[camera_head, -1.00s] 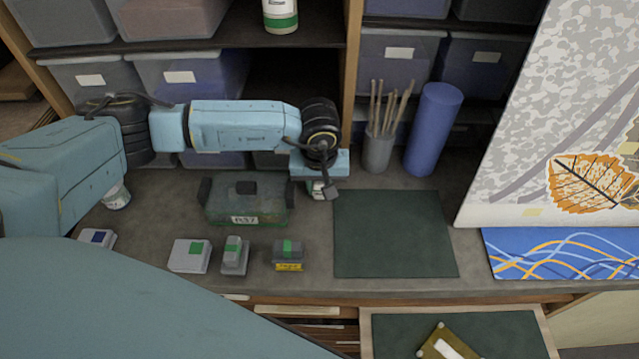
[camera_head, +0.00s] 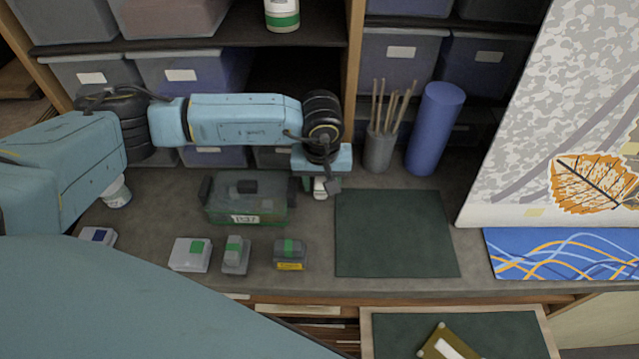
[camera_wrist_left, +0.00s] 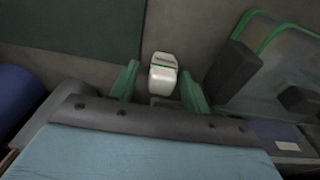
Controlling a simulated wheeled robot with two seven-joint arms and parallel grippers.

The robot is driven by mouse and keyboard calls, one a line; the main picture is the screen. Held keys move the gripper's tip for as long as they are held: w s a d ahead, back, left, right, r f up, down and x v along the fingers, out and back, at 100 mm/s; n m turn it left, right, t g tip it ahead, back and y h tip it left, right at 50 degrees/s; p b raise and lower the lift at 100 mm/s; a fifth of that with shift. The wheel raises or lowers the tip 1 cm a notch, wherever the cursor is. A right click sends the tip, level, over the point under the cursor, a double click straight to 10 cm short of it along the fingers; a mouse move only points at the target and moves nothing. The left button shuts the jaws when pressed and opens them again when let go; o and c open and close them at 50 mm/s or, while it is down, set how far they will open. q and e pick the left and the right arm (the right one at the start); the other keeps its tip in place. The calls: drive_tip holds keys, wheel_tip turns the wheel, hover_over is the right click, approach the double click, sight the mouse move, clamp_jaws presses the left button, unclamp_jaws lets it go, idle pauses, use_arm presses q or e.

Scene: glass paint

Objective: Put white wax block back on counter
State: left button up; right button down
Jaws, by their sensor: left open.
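A small white block (camera_head: 319,188) with a green band stands on the counter (camera_head: 300,215), between the lidded box and the green mat. In the left wrist view the white block (camera_wrist_left: 163,74) shows between the two green fingers. My left gripper (camera_head: 322,181) is open above and around it, pointing down. In the left wrist view my left gripper (camera_wrist_left: 160,78) has a finger on each side of the block, with gaps visible; contact cannot be seen. My right gripper is not in view.
A clear lidded box (camera_head: 246,198) stands close left of my left gripper. A dark green mat (camera_head: 395,235) lies to the right. A brush cup (camera_head: 379,150) and blue roll (camera_head: 434,130) stand behind. Several small blocks line the front. An open drawer (camera_head: 455,335) is below.

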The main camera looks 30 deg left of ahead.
use_arm(q)
wheel_tip(320, 180, up, 11)
drive_tip(key=s+b, duration=0.1)
drive_tip(key=b, duration=0.1)
drive_tip(key=shift+s+d+f, duration=0.15)
drive_tip(key=shift+s+d, duration=0.05)
